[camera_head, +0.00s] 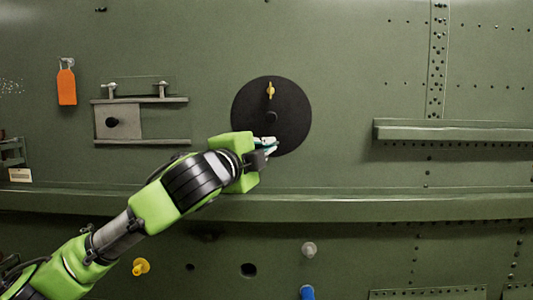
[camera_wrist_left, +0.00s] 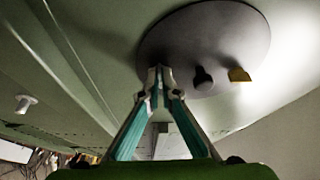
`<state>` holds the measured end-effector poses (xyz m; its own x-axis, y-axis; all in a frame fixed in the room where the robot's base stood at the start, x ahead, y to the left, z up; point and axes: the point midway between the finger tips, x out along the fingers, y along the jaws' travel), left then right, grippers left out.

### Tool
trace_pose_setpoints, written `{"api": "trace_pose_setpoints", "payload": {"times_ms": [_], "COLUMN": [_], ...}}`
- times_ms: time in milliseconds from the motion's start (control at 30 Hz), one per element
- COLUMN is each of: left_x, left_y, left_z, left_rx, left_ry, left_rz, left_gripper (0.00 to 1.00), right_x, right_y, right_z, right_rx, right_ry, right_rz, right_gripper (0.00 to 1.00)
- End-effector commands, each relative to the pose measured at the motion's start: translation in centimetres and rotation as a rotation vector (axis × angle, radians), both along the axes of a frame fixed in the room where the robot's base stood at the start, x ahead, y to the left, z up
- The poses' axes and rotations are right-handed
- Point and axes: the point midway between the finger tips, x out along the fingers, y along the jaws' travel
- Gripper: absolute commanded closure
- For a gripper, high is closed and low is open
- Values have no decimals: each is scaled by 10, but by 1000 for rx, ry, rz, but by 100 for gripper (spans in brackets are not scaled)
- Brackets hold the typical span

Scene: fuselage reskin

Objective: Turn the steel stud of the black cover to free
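The round black cover (camera_head: 292,101) is on the green fuselage wall in the head view and overhead in the left wrist view (camera_wrist_left: 218,38). It has a dark central knob (camera_head: 271,117) and a yellow stud (camera_head: 270,90) above it; both also show in the left wrist view, the knob (camera_wrist_left: 203,78) and the yellow stud (camera_wrist_left: 239,74). My left gripper (camera_head: 270,145) is at the cover's lower part, opposite the yellow stud. In the left wrist view its fingertips (camera_wrist_left: 158,76) come nearly together at the cover, where they hide the steel stud. My right gripper is not in view.
A grey latch plate (camera_head: 118,121) between rails and an orange tag (camera_head: 66,86) are to the left. A ledge (camera_head: 440,131) juts out at the right. A long rail (camera_head: 350,206) runs below the cover. Yellow (camera_head: 140,266), grey (camera_head: 309,249) and blue (camera_head: 307,292) fittings sit lower down.

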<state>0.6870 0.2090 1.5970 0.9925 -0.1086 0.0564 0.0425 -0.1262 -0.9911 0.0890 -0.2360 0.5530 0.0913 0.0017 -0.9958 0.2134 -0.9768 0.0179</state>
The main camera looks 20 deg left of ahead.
Motion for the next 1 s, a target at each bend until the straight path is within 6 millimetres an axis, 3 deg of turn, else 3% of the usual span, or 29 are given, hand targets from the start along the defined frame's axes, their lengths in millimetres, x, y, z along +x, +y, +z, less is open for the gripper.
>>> {"api": "trace_pose_setpoints", "payload": {"times_ms": [33,400,1000], "left_x": [0,0,1], "left_y": [-1,-3,-7], "left_z": [-7,-12,-13], "left_rx": [-34,-359,-907], "left_ry": [-11,-103,-259], "left_rz": [-3,-5,-9], "left_gripper": [100,100,100], "right_x": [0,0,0], "right_y": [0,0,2], "right_z": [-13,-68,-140], "right_rx": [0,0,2], "right_ry": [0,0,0], "right_rz": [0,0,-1], "right_gripper": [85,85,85]}}
